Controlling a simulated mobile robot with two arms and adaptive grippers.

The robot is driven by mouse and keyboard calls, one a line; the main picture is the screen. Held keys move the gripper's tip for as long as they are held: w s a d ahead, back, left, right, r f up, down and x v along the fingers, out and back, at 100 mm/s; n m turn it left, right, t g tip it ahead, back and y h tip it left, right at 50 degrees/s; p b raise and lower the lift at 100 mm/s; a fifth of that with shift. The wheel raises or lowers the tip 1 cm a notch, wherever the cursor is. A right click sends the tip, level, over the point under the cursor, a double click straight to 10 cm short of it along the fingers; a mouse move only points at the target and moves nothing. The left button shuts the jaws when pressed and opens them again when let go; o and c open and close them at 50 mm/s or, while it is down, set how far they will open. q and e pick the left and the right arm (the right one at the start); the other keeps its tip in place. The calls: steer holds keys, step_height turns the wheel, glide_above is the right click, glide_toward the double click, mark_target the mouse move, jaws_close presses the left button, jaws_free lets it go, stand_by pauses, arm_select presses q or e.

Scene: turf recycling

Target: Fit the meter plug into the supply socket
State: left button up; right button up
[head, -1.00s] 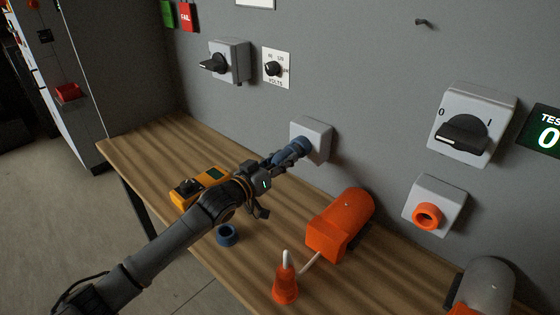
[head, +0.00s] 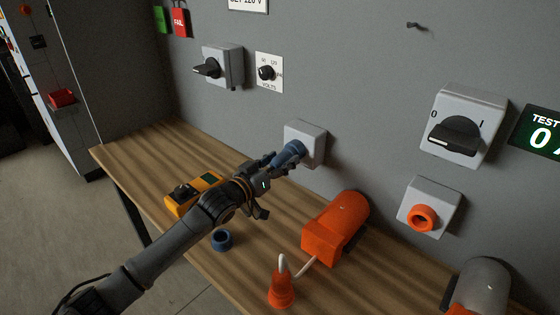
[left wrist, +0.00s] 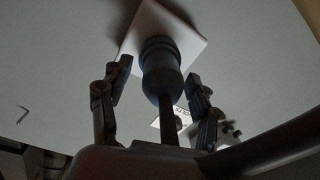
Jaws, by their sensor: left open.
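The blue meter plug (head: 290,153) points into the front of the grey supply socket box (head: 314,141) on the wall, and its front end meets the box. How deep it sits is hidden. My left gripper (head: 270,163) is open behind and around the plug. In the left wrist view the plug (left wrist: 161,72) stands between the two spread fingers (left wrist: 158,88), with a gap on each side. A dark stem runs back from the plug towards my palm. The yellow meter (head: 183,204) lies on the bench, partly behind my arm. My right gripper is not in view.
A blue ring (head: 222,239) lies on the wooden bench (head: 160,150) near my forearm. An orange motor-like unit (head: 335,230) and an orange plug (head: 281,293) with a white cord stand to the right. Rotary switches and an orange socket (head: 423,217) are on the wall.

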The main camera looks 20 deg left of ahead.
arm_select(q)
steer(key=v, duration=1.2)
stand_by(0.5)
